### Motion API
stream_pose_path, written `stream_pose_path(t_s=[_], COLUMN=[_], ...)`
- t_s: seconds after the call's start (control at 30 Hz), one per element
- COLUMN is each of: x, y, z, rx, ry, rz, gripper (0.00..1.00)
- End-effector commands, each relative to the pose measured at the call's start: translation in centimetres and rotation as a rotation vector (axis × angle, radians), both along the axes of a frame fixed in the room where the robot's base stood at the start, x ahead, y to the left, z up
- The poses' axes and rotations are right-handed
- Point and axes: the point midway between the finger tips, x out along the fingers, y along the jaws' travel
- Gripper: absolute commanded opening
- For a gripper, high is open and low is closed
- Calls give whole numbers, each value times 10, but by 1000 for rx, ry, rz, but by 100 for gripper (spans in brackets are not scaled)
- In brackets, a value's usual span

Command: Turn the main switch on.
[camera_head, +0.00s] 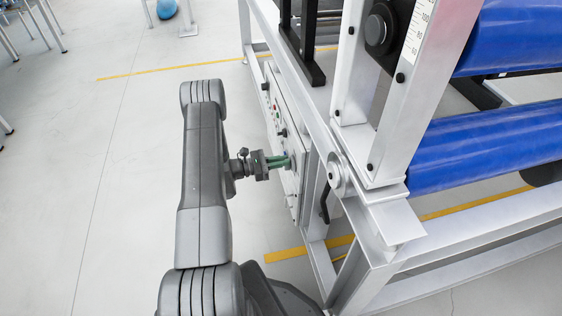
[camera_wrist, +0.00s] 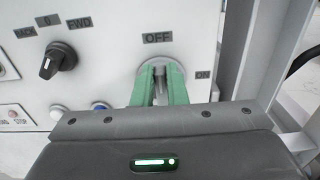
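The main switch (camera_wrist: 160,73) is a grey rotary knob on the light panel, just below the OFF label (camera_wrist: 157,38). The ON label (camera_wrist: 203,76) is to its right. The switch handle looks roughly upright, toward OFF. My gripper (camera_wrist: 160,80) has its two green fingers at the switch, one on each side of the handle. I cannot tell whether they press on it or leave a small gap. In the head view, my gripper (camera_head: 279,161) reaches right to the panel, and its fingertips hide the switch.
A black selector knob (camera_wrist: 57,60) with BACK, 0 and FWD labels is to the left on the panel. A blue button (camera_wrist: 100,106) is partly hidden below. The machine frame (camera_head: 360,185) and blue rollers (camera_head: 490,140) stand right.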

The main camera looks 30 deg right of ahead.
Motion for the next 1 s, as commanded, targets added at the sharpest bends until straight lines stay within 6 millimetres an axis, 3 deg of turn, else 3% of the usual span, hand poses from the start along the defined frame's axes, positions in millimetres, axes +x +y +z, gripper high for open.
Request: stream_pose_path(t_s=[0.47, 1.0], x=[-1, -11], y=[0, 4], z=[-2, -8], rx=[-15, -145], ry=[-48, -457], rz=[0, 0], gripper=[0, 0])
